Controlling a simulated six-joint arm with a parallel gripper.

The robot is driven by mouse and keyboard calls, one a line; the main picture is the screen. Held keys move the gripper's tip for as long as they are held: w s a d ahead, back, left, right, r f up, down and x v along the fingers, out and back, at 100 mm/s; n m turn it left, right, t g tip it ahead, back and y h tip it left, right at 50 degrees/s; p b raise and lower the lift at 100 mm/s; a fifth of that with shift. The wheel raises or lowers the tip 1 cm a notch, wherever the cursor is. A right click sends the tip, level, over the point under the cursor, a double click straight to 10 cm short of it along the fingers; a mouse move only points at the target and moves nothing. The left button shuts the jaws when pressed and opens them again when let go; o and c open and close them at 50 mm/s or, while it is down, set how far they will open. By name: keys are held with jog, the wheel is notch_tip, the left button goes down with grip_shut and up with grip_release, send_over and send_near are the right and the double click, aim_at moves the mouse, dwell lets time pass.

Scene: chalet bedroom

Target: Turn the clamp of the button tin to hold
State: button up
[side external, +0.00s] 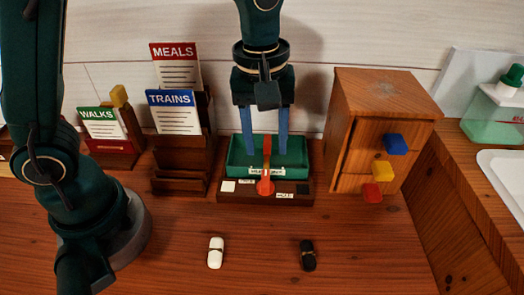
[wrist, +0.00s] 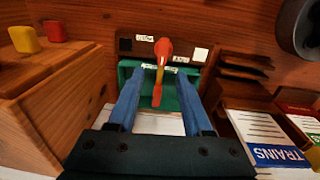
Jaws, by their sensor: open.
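The button tin (side external: 235,160) is a green open tray on a dark brown base (side external: 228,197); it also shows in the wrist view (wrist: 125,72). Its clamp (side external: 266,186) is an orange-red lever with a round knob, pointing toward the front between two small labels too blurred to read surely. The clamp also shows in the wrist view (wrist: 162,50). A white square is left of the knob and a black square right of it in the side view. My gripper (side external: 264,151) points down over the tin, its blue fingers open on either side of the lever, with no clear contact.
A wooden cabinet (side external: 345,115) with blue, yellow and red knobs stands close on the right. A card rack (side external: 180,180) with MEALS and TRAINS cards stands on the left. A white capsule-shaped item (side external: 216,252) and a black one (side external: 308,255) lie in front, with bare table between.

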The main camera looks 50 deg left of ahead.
aim_at(265, 177)
jog(key=shift+s+d+f+g, duration=0.15)
jog(key=shift+f, duration=0.35)
jog(key=shift+s+d+f+g, duration=0.1)
jog(key=shift+d+f+g, duration=0.05)
jog(key=shift+f, duration=2.8)
jog(key=shift+c, duration=0.3)
grip_shut()
